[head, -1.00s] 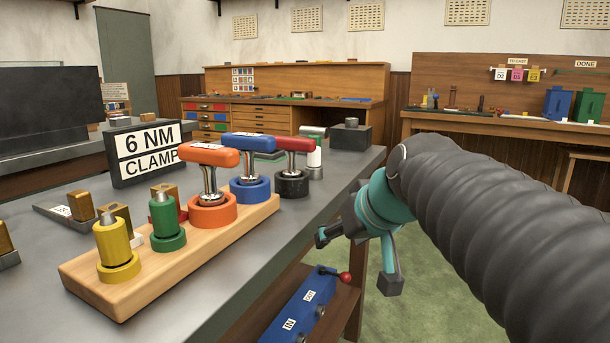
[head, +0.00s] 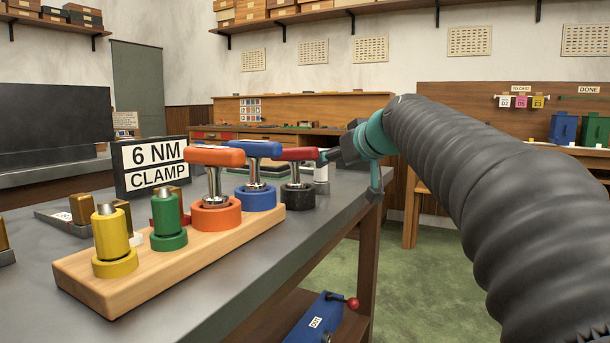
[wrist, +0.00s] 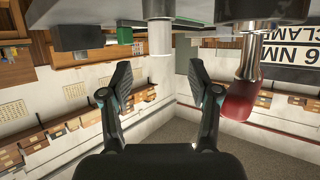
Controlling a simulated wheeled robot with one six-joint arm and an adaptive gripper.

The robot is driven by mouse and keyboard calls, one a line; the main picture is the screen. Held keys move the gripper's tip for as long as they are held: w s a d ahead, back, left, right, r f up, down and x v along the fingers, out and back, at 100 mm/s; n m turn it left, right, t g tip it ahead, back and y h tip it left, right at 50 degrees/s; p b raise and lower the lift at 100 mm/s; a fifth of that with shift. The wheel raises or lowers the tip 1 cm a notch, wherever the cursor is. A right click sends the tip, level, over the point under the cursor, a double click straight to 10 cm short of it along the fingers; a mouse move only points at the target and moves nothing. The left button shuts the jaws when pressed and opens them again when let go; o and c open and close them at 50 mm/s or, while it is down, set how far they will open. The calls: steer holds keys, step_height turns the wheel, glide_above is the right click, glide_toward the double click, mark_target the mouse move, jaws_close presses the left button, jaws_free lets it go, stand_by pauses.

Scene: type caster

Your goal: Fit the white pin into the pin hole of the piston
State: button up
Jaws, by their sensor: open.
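My gripper (head: 352,170) is open and empty at the bench's right edge, near the far end of the wooden rack. In the wrist view, which is upside down, its two fingers (wrist: 159,80) are spread wide. A white upright cylinder (wrist: 159,40) stands beyond them, lined up with the gap and apart from both. In the head view this white cylinder (head: 322,172) is partly hidden behind my gripper. I cannot tell for sure whether it is the white pin. I cannot pick out the piston or its pin hole.
The wooden rack (head: 185,262) holds yellow, green, orange and blue pieces. A red-handled tool (head: 298,155) on a black base stands close to my gripper and shows right of the fingers in the wrist view (wrist: 240,100). The clamp sign (head: 155,165) stands behind. Open floor lies right.

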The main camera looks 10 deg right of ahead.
mark_target(321, 181)
steer(key=shift+x, duration=4)
steer(key=shift+f, duration=0.1)
steer(key=shift+s, duration=0.1)
jaws_close()
